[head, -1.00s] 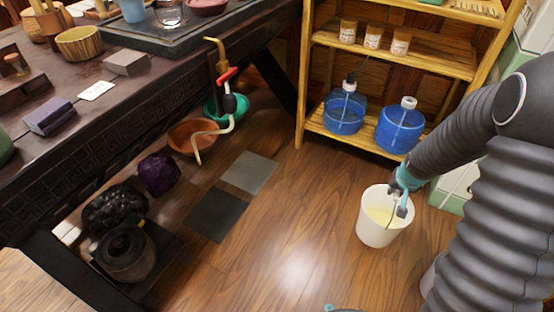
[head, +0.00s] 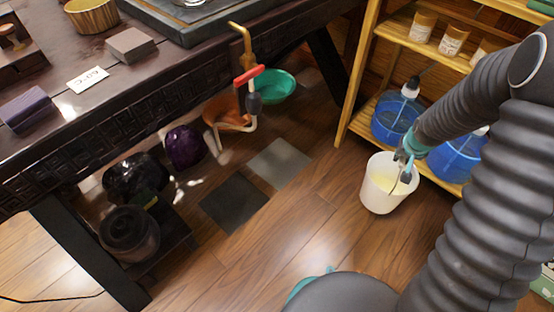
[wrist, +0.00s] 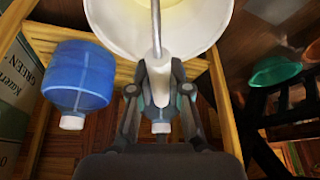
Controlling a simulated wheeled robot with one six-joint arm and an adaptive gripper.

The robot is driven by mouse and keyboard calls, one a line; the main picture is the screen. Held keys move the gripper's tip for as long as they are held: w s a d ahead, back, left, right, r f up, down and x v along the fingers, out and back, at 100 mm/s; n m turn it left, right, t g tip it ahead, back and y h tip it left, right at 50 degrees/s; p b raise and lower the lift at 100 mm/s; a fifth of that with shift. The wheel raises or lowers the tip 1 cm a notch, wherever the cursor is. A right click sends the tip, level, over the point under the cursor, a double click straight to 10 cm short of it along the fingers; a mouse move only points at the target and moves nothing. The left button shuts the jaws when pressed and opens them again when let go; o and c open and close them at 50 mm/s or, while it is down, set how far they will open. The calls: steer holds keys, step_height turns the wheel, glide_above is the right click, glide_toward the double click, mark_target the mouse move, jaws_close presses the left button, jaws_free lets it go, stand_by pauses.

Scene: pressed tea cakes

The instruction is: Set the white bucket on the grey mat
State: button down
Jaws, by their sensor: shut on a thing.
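The white bucket (head: 377,200) hangs by its handle from my gripper (head: 405,168), right of the mats and in front of the shelf; pale yellow shows inside it. In the wrist view, my gripper (wrist: 160,95) is shut on the handle's white grip, and the bucket (wrist: 110,28) fills the top of the picture. The grey mat (head: 278,163) lies bare on the wooden floor, left of the bucket and apart from it. A darker, near-black mat (head: 234,203) lies beside it. How high the bucket hangs is hard to tell.
A wooden shelf (head: 358,85) with blue water jugs (head: 397,118) stands behind the bucket. A dark table (head: 150,75) overhangs the left side. Under it are an orange bowl (head: 222,115), a green basin (head: 275,87) and dark lumps. Floor between bucket and mats is clear.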

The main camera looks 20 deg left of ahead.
steer(key=w+a+f+b, duration=0.1)
steer(key=w+a, duration=0.2)
steer(key=a, duration=0.7)
steer(key=w+a+f+b, duration=0.1)
steer(key=w+a+b, duration=0.1)
steer(key=a, duration=0.7)
steer(key=w+a+f+b, duration=0.1)
steer(key=w+a+f, duration=0.15)
steer(key=a, duration=0.75)
steer(key=w+a+f+b, duration=0.1)
steer(key=w+a+f, duration=0.2)
steer(key=a+f, duration=0.6)
steer(key=shift+w+a+f, duration=0.2)
steer(key=shift+a+f, duration=0.2)
steer(key=shift+a, duration=0.75)
steer(key=shift+f, duration=0.1)
steer(key=c, duration=1.5)
jaws_free()
steer(key=shift+s+d+f+b, duration=0.1)
steer(key=shift+f+b, duration=0.15)
steer(key=shift+b, duration=0.05)
steer(key=o, duration=0.4)
steer(key=shift+r, duration=0.15)
